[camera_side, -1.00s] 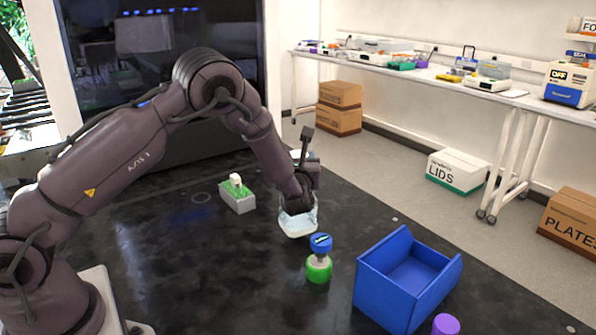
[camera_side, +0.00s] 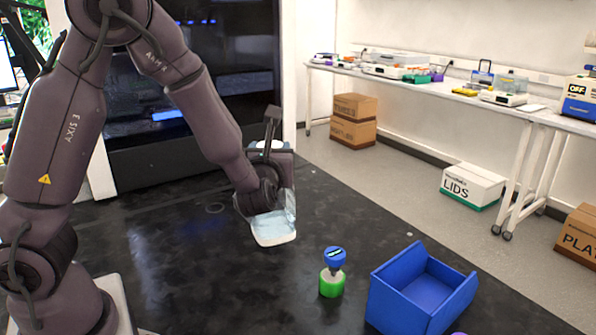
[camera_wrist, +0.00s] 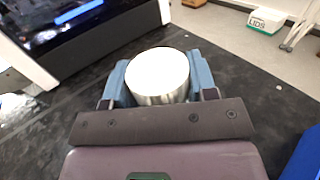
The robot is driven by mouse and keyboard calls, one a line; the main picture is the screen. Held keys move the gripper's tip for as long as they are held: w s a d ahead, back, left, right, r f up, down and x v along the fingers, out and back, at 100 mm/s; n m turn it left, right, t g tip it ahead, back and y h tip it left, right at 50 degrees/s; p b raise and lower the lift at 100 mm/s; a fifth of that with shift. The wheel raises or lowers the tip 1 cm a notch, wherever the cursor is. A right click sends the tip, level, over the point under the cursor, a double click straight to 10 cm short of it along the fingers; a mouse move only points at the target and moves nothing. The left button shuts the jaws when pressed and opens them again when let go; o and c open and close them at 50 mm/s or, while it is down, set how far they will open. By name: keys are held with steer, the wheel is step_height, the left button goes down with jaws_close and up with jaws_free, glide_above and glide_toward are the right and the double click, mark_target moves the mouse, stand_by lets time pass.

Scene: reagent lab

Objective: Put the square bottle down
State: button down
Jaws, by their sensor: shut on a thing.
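My gripper (camera_side: 264,198) is shut on the square bottle (camera_side: 276,232), a clear, pale container with a whitish base. It hangs roughly upright below my wrist in the side view, over the black table. I cannot tell whether its base touches the table. In the wrist view, a round white top with a silvery side (camera_wrist: 158,78) sits between the blue pads of my gripper (camera_wrist: 158,90). The bottle's lower body is hidden there.
A green bottle with a blue cap (camera_side: 333,272) stands right of the held bottle. A blue open bin (camera_side: 395,301) stands further right. The black table (camera_side: 190,275) is clear at the front left. Cartons and a white bench lie beyond the table.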

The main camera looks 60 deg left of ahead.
steer(key=w+d+f+n+g+y, duration=0.1)
steer(key=w+d, duration=0.2)
steer(key=w, duration=0.7)
steer(key=w+d+f+n+g, duration=0.1)
steer(key=w+d+f+g, duration=0.15)
steer(key=w, duration=0.85)
step_height(320, 180, down, 9)
steer(key=shift+d+r+t, duration=0.15)
steer(key=shift+d+t, duration=0.05)
steer(key=shift+t, duration=0.25)
steer(key=shift+c, duration=2.1)
jaws_free()
steer(key=shift+f, duration=0.2)
